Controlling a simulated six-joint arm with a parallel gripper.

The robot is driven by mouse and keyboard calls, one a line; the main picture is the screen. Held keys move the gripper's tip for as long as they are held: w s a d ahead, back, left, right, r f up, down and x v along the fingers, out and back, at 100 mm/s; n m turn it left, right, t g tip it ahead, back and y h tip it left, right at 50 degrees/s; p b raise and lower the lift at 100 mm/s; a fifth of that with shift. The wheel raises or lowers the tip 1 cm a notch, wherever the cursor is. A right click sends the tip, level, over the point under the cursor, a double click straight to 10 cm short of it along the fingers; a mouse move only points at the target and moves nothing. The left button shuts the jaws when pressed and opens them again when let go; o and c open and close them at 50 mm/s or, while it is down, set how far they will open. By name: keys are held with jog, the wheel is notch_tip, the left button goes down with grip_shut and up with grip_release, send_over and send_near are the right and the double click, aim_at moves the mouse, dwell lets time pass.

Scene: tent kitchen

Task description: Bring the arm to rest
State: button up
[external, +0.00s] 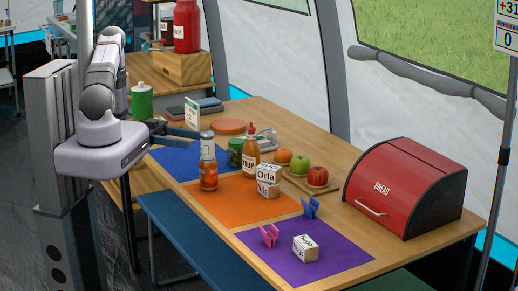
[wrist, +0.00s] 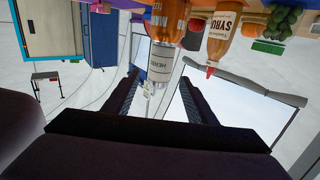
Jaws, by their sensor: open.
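My gripper (external: 190,143) is at the left of the table in the external view, level and pointing right. Its two dark fingers are apart, and in the wrist view (wrist: 160,98) nothing is clamped between them. Just beyond the fingertips, a clear-and-grey labelled container (external: 207,147) stands upright on an orange-filled jar (external: 208,176). In the wrist view, which is upside down, the grey container (wrist: 161,62) hangs below the orange jar (wrist: 166,20), lined up with the gap between the fingers. Whether the fingertips overlap the container's sides is hard to tell.
Close right are a sauce bottle (external: 251,152) and stacked white boxes (external: 269,177). Fruit sits on a board (external: 312,186). A red bread bin (external: 405,188) stands right.

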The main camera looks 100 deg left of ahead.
jog(key=w+a+f+m+g+b, duration=0.25)
jog(key=w+a+g+b, duration=0.25)
jog(key=a+g, duration=0.3)
jog(key=w+d+r+n+g+y+p, duration=0.1)
jog(key=w+r+y+p, duration=0.15)
jog(key=w+r, duration=0.45)
jog(key=w+r+n+y+p, duration=0.1)
jog(key=w+r+y, duration=0.25)
jog(key=w, duration=0.65)
jog(key=s+d+n+g+p, duration=0.2)
jog(key=d+g+p, duration=0.15)
jog(key=d, duration=1.15)
jog(key=s+d+f+g+h, duration=0.1)
jog(key=s+d+g+h, duration=0.1)
jog(key=s+d, duration=0.4)
jog(key=s+d+f+g+h, duration=0.1)
jog(key=s+d+g+h, duration=0.1)
jog(key=s+d, duration=0.5)
jog(key=d+g, duration=0.1)
jog(key=d, duration=0.5)
jog(key=shift+d+p, duration=0.3)
jog(key=shift+p, duration=0.1)
